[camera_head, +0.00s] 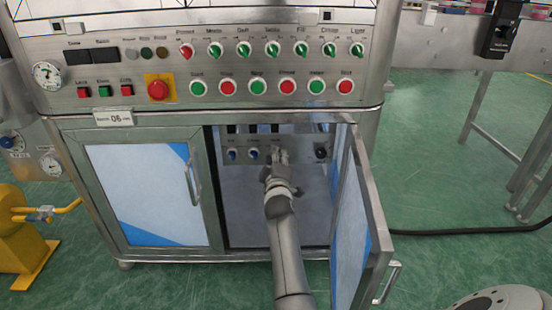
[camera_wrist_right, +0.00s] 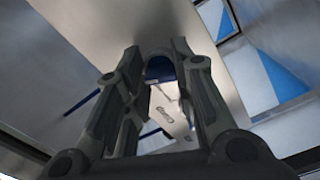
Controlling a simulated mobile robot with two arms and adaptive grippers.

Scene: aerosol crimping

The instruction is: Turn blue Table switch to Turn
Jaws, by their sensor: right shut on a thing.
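My right gripper (camera_head: 279,157) reaches through the open right door of the cabinet to a small grey switch panel inside. In the wrist view the fingers of my right gripper (camera_wrist_right: 157,55) are closed on both sides of a blue knob, the Table switch (camera_wrist_right: 159,69). The gripper covers this knob in the head view, so its setting cannot be read. Two other blue knobs, a left one (camera_head: 231,154) and a middle one (camera_head: 253,153), show on the same panel to the left of the gripper. My left gripper is not in view.
The open cabinet door (camera_head: 366,205) stands close to the right of my arm. The closed left door (camera_head: 150,195) is to the left. A dark round part (camera_head: 320,152) sits on the inner panel's right. A large control panel (camera_head: 220,68) with several buttons is above.

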